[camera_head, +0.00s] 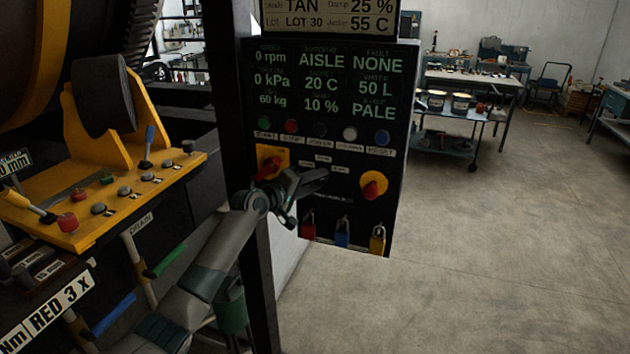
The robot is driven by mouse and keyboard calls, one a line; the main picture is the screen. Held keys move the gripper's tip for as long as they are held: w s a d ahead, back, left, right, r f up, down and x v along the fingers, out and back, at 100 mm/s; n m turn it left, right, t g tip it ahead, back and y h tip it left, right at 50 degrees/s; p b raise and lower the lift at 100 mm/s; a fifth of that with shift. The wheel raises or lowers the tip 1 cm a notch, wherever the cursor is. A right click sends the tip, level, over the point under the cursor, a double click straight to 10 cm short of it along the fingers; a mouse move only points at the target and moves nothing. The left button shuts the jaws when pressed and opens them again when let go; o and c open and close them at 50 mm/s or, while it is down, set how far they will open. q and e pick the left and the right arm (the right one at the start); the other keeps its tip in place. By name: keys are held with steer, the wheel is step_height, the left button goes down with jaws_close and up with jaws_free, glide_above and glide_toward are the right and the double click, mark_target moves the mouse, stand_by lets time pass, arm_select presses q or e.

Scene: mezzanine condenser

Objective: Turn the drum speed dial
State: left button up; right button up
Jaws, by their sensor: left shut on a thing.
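The black control panel (345,215) stands upright near the middle of the view. My left arm reaches up to it from the lower left. My left gripper (314,180) is at the panel's lower middle, among small white labels (323,158) set in an arc. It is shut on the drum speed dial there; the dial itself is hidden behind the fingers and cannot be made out. The panel's screen (325,80) reads 0 rpm. My right gripper is not in view.
A row of buttons (320,129) is above; red, blue and yellow padlocks (342,233) hang below. A yellow lever console (110,205) stands left. The floor right is open.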

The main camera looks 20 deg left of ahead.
arm_select(q)
steer(key=shift+f, duration=0.2)
steer(key=o, duration=0.9)
steer(key=shift+o, duration=0.7)
steer(key=shift+r, duration=0.1)
steer(key=b+v, duration=0.6)
steer(key=v, duration=1.1)
steer(key=shift+s, duration=0.15)
steer(key=shift+a, duration=0.15)
